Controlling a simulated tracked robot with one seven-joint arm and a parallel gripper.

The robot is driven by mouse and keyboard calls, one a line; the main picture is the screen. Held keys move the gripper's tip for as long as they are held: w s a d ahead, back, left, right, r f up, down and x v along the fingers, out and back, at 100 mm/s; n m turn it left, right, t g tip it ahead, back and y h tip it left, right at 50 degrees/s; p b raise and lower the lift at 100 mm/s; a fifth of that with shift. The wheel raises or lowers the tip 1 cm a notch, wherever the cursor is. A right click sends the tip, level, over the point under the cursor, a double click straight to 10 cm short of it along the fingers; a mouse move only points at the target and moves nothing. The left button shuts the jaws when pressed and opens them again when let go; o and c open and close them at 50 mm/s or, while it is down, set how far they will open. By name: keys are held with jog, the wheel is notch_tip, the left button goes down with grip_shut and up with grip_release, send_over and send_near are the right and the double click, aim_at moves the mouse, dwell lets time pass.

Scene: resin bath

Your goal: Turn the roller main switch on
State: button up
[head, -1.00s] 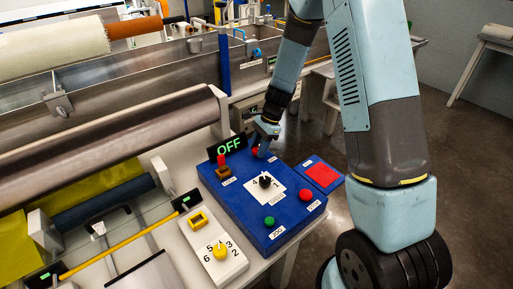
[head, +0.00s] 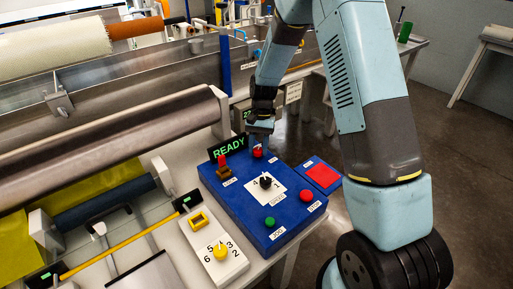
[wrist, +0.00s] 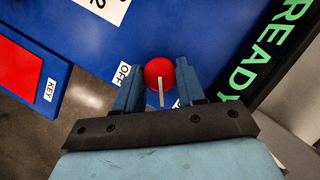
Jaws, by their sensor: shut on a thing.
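The red round main switch knob (head: 257,153) sits at the far corner of the blue control panel (head: 238,208). My gripper (head: 258,144) comes down on it from above. In the wrist view, the two blue fingers of my gripper (wrist: 159,88) are shut on the red knob (wrist: 158,68), one on each side. A white pointer line on the knob runs up and down in that view. An OFF label (wrist: 124,73) lies left of the knob, partly by the left finger. The display (head: 229,148) behind the panel reads READY in green.
The panel also carries a red-topped lever (head: 222,166), a black rotary knob (head: 265,181), a green button (head: 270,221) and a red button (head: 306,196). A red pad (head: 322,175) is at right. The steel roller (head: 110,140) lies to the left.

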jog(key=shift+d+n, duration=0.1)
jog(key=shift+n, duration=0.5)
jog(key=o, duration=1)
jog(key=shift+o, duration=0.2)
jog(key=shift+r, duration=0.1)
jog(key=a+v, duration=0.1)
jog(key=v, duration=1.2)
jog(key=shift+w+d+r, duration=0.2)
jog(key=shift+d, duration=0.05)
jog(key=shift+r, duration=0.1)
